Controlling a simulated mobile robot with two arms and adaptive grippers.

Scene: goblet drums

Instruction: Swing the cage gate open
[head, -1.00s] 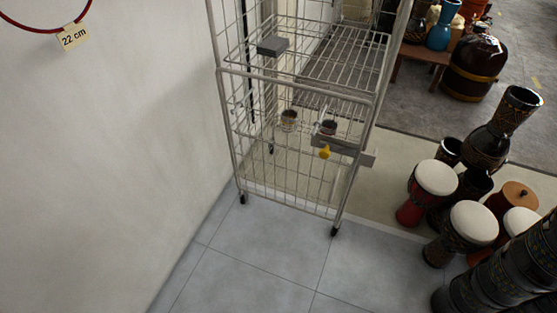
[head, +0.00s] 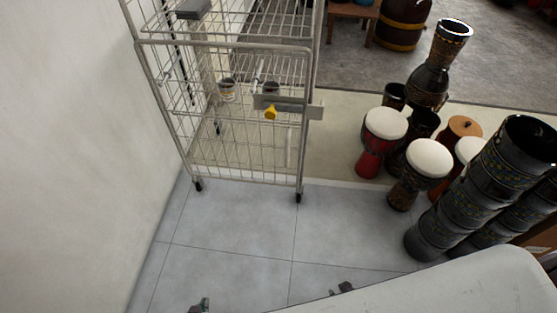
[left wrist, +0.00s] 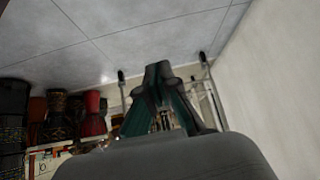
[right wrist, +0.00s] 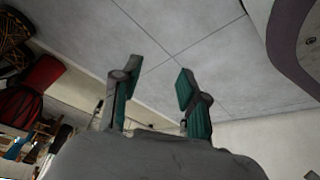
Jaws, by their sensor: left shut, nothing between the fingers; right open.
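The wire cage (head: 186,160) stands on casters at the left of the head view, by the white wall. Its front wire gate (head: 235,150) looks closed. A grey latch plate (head: 300,110) with a yellow knob (head: 271,112) sits at the gate's upper right. My left gripper (head: 200,306) just enters the bottom edge of the head view, apart from the cage; in the left wrist view its fingers (left wrist: 160,80) are together and empty. My right gripper (head: 343,288) is low and further right; in the right wrist view its fingers (right wrist: 154,85) are apart with nothing between.
The white wall (head: 70,150) runs along the left. Several goblet drums (head: 428,158) stand right of the cage, with tall stacked dark drums (head: 480,190) nearer. The tiled floor (head: 225,225) before the cage is clear.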

